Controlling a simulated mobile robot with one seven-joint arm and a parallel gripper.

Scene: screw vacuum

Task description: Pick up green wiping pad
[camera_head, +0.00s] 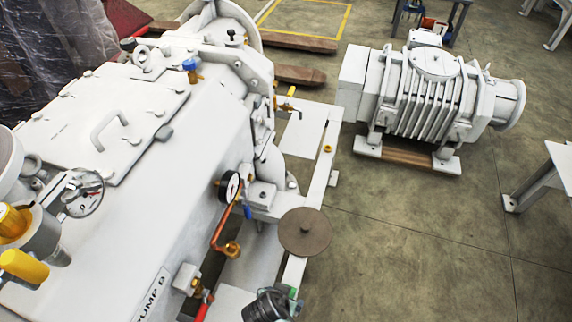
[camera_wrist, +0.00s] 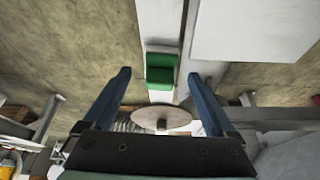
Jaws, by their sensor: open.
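The green wiping pad (camera_wrist: 160,72) lies on a narrow white beam in the wrist view. It appears as a small green block, seen between the tips of my gripper (camera_wrist: 158,76). My gripper's two blue fingers are open and wide apart, with nothing held. The pad looks apart from both fingers; its distance from the tips is hard to tell. In the head view a small green patch (camera_head: 292,293) beside a dark object (camera_head: 268,305) may be the pad, mostly hidden. I cannot clearly make out my gripper in the head view.
A brown round disc (camera_head: 305,232) sits by the white beam (camera_head: 318,180); a similar disc (camera_wrist: 162,118) shows between my fingers' bases. The big white pump (camera_head: 150,180), with gauge and pipes, fills the left. A ribbed white unit (camera_head: 425,95) stands back right.

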